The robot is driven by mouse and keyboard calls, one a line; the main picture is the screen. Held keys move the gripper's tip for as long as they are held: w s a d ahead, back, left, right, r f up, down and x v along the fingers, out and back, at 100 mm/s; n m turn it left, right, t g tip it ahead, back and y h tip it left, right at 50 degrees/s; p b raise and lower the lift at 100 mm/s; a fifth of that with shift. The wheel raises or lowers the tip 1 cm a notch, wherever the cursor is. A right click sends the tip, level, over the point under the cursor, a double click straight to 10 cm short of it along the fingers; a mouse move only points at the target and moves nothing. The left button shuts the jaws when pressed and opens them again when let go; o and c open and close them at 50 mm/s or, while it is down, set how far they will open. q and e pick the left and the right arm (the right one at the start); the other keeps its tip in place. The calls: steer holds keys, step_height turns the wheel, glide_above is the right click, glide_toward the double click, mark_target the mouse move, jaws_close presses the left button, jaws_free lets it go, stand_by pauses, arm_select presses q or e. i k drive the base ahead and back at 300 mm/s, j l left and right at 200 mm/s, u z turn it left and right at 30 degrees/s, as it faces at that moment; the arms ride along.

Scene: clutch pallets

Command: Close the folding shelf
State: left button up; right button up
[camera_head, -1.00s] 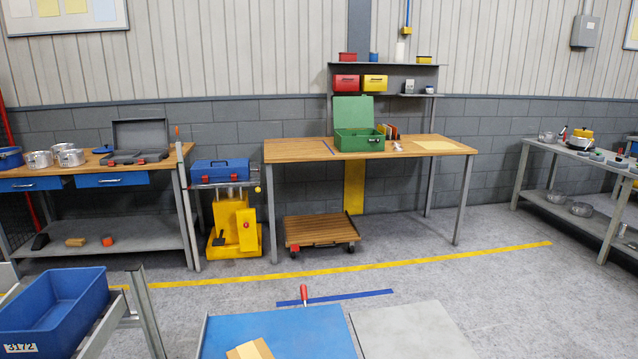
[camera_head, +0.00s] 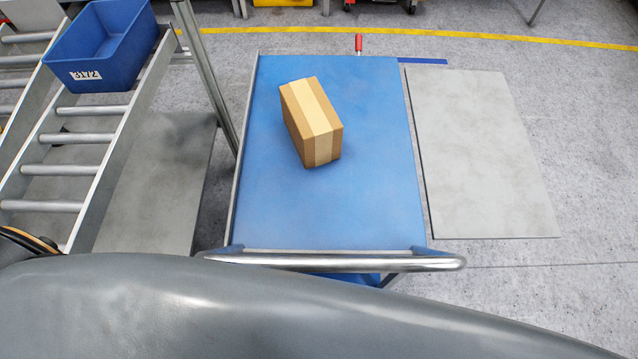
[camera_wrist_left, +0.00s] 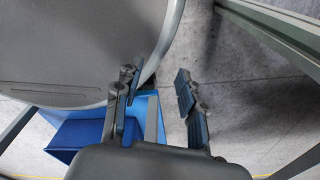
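The folding shelf (camera_head: 485,150) is a flat grey panel along the right side of a blue-topped cart (camera_head: 370,110) in the head view. It lies spread out level, with a narrow dark gap between it and the blue top. Nothing lies on it. My left gripper (camera_wrist_left: 158,105) shows in the left wrist view with its two dark fingers apart and nothing between them. The shelf cannot be made out in that view, and the gripper's fingers do not show in the head view. My right gripper is in neither view.
A cardboard box (camera_head: 312,122) sits on the blue top. A metal handle bar (camera_head: 340,262) runs along the cart's near edge, and a red-handled piece (camera_head: 358,44) stands at its far edge. A roller rack (camera_head: 75,168) with a blue bin (camera_head: 103,45) stands left. Floor right of the shelf is clear.

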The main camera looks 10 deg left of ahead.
mark_target(482, 178)
steer(key=k+l+u, duration=0.1)
steer(key=l, duration=0.3)
steer(key=k+l, duration=0.2)
steer(key=l, duration=0.25)
steer(key=k+l+u, duration=0.15)
steer(key=l, duration=0.25)
steer(key=k+l, duration=0.15)
steer(key=l, duration=0.25)
steer(key=u, duration=0.05)
